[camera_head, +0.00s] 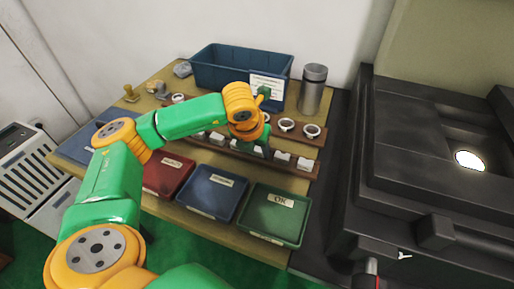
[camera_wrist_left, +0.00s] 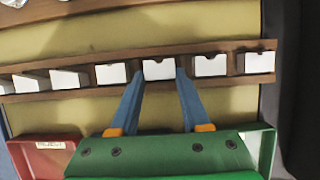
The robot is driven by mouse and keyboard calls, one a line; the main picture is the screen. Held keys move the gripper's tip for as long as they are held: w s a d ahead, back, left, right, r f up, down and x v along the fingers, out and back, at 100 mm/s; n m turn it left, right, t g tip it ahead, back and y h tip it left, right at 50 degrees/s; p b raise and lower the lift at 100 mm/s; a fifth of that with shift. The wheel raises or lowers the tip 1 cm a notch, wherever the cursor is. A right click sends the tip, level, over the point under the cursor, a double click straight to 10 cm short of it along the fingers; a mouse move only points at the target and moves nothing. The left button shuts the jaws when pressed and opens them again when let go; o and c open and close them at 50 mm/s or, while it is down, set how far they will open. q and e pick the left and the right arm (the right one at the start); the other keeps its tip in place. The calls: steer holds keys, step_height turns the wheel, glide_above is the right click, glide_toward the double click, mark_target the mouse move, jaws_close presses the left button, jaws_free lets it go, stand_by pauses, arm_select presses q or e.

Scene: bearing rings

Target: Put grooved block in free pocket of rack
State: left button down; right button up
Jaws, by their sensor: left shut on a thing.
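My left gripper (camera_head: 256,150) is over the front brown rack (camera_head: 312,174). In the left wrist view its two blue fingers (camera_wrist_left: 159,84) are shut on a white grooved block (camera_wrist_left: 159,69) with a notch in its upper edge. The block is in line with the row of white blocks in the rack (camera_wrist_left: 267,45), between a block on its left (camera_wrist_left: 111,73) and one on its right (camera_wrist_left: 210,65). I cannot tell whether it is fully seated. In the head view the gripper and arm hide this part of the rack. My right gripper is not in view.
Red (camera_head: 169,175), blue (camera_head: 212,192) and green (camera_head: 276,214) trays stand in front of the rack. Behind it are white rings (camera_head: 311,131), a large blue bin (camera_head: 240,68) and a metal cylinder (camera_head: 312,90). A dark machine (camera_head: 430,150) stands at right.

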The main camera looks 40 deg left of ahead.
arm_select(q)
steer(key=c, duration=0.8)
jaws_free()
steer(key=shift+f, duration=0.1)
steer(key=shift+o, duration=0.7)
steer(key=shift+r, duration=0.45)
steer(key=v, duration=1.1)
steer(key=shift+s+r+p, duration=0.2)
steer(key=shift+p, duration=0.25)
